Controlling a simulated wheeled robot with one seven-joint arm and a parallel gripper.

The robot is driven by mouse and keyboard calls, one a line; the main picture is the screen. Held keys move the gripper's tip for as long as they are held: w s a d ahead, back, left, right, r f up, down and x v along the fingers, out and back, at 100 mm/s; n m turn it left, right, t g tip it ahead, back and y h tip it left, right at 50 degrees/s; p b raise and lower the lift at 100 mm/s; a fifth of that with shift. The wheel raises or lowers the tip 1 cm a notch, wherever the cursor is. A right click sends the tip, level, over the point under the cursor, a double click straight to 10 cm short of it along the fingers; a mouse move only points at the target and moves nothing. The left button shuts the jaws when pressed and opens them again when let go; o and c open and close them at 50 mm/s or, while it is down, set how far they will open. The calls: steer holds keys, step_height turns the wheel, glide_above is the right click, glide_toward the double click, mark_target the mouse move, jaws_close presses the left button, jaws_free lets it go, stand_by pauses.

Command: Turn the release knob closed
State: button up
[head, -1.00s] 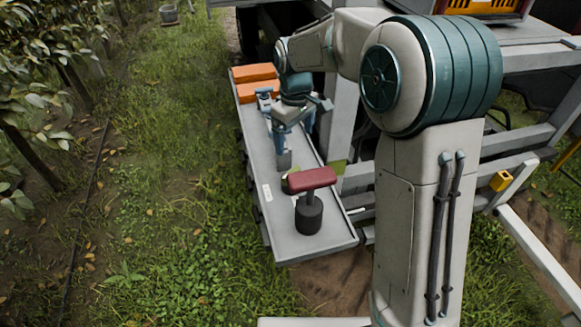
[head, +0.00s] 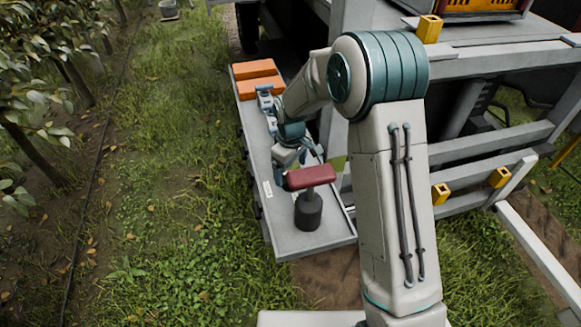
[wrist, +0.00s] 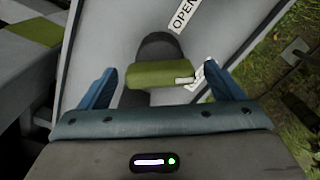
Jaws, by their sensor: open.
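In the wrist view a green bar-shaped knob (wrist: 158,75) sits on a dark round base, with a small white pointer (wrist: 185,80) at its right end. The bar lies nearly level across the picture. My gripper (wrist: 160,72) is open, one blue finger off each end of the bar; I cannot tell whether they touch it. An OPEN label (wrist: 183,17) is on the grey panel above the knob. In the head view my gripper (head: 284,163) is low over the tray, behind a red T-handle (head: 311,177) on a dark cylinder. The green knob is hidden there.
The red T-handle stands close to my gripper. A grey frame (head: 490,175) is to the right, grass to the left.

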steer(key=shift+f, duration=0.2)
steer(key=c, duration=1)
steer(key=shift+m+b, duration=0.3)
steer(key=shift+m, duration=0.1)
steer(key=shift+f+m+b, duration=0.1)
steer(key=shift+m+b, duration=0.45)
steer(key=shift+m, duration=0.35)
steer(key=shift+m+b, duration=0.75)
steer(key=shift+m, duration=1.45)
